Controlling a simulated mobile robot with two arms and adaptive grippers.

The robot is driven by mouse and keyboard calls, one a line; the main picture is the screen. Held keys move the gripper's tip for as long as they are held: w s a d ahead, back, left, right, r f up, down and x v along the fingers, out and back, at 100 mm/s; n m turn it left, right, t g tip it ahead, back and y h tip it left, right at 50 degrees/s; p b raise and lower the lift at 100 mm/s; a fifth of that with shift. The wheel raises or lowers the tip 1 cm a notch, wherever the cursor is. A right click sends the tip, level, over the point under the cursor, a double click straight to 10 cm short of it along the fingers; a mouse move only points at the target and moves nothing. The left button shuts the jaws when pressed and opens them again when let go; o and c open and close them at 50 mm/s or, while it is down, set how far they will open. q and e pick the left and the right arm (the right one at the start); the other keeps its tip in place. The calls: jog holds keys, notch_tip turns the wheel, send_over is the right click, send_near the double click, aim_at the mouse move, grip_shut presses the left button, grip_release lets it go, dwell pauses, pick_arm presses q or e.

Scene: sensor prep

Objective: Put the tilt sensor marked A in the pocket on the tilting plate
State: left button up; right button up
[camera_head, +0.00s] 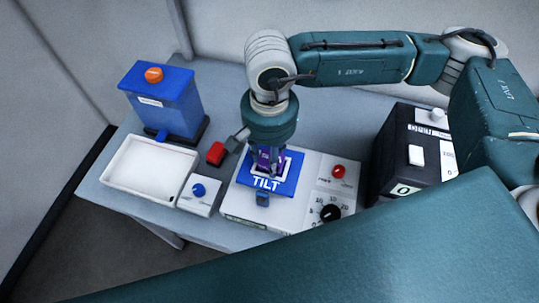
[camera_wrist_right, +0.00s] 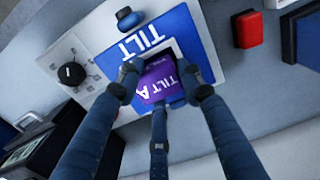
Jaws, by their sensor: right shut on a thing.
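My right gripper (camera_head: 266,160) reaches down from above onto the tilting plate (camera_head: 290,177), a blue plate marked TILT on a white unit. It is shut on the purple tilt sensor (camera_head: 264,154), which reads TILT A in the right wrist view (camera_wrist_right: 160,82). There the fingers stand on either side of the sensor, over the blue plate (camera_wrist_right: 180,25). A pale pocket edge (camera_wrist_right: 178,46) shows beside the sensor. I cannot tell whether the sensor is seated in the pocket or just above it. My left gripper is not in view.
The white unit (camera_head: 240,208) carries a black dial (camera_head: 330,213) and a red button (camera_head: 338,171). A red block (camera_head: 216,153), a small box with a blue knob (camera_head: 198,190), a white tray (camera_head: 150,172) and a blue dispenser (camera_head: 170,105) stand left. A black box (camera_head: 392,150) stands right.

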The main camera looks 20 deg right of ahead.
jog(key=shift+f+b, duration=0.2)
jog(key=shift+b, duration=0.15)
dwell(0.5)
jog(key=o, duration=1.5)
jog(key=shift+o, duration=0.2)
jog(key=shift+r+p, duration=1.35)
jog(key=shift+r, duration=2.7)
